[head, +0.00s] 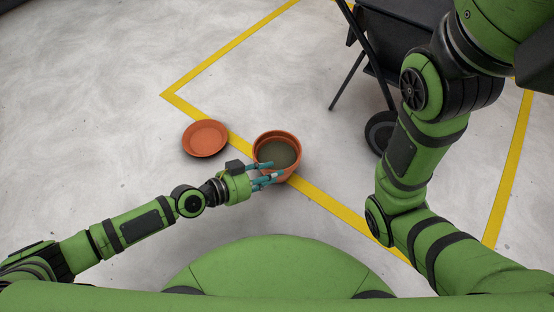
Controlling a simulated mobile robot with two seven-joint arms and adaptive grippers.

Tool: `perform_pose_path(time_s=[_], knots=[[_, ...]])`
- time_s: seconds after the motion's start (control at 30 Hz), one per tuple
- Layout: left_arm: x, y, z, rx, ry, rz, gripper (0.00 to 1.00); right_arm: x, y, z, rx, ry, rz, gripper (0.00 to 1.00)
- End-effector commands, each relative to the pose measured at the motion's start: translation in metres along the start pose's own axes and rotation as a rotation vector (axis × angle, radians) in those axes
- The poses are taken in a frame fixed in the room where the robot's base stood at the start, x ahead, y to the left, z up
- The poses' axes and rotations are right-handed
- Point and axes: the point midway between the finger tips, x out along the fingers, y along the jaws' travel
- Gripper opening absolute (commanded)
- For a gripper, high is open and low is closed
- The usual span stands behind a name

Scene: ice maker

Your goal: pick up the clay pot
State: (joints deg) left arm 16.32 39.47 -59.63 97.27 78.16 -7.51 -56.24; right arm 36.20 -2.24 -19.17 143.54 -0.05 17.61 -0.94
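The clay pot (291,138) is an orange-brown round pot with a dark inside, upright on the floor near the middle of the view. My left gripper (275,171) is at the pot's near left side. Its teal fingers reach the near rim, one finger over the pot's opening and the other lower in front of the wall. The fingers look apart, with part of the rim between them, but I cannot tell whether they grip it. They hide part of the near rim. My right gripper is out of view; only that arm shows on the right.
An orange clay saucer (205,138) lies on the floor left of the pot. A dark wheeled cart (398,40) stands at the upper right. Yellow lines (222,52) mark the pale floor, which is clear to the left and behind the saucer.

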Motion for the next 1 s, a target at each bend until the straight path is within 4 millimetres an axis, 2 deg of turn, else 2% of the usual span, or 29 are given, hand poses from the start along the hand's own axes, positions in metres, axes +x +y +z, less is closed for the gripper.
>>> perform_pose_path(time_s=[0.4, 0.7, 0.73, 0.8, 0.83, 1.0], knots=[[0.056, 0.000, 0.001, -0.001, 0.002, 0.000, 0.35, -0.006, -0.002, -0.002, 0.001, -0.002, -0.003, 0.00], [0.061, 0.000, 0.000, 0.000, 0.000, 0.000, 0.35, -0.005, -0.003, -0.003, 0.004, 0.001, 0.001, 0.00], [0.061, 0.000, 0.000, 0.000, 0.000, 0.000, 0.31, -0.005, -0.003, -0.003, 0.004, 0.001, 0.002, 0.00], [0.061, 0.000, 0.000, 0.000, 0.000, 0.000, 0.03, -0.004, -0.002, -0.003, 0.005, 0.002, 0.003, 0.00], [0.061, 0.000, 0.000, 0.000, 0.000, 0.000, 0.00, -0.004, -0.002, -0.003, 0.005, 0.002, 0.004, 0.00], [0.061, 0.000, 0.000, 0.000, 0.000, -0.001, 0.00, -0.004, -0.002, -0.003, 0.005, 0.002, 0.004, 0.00]])
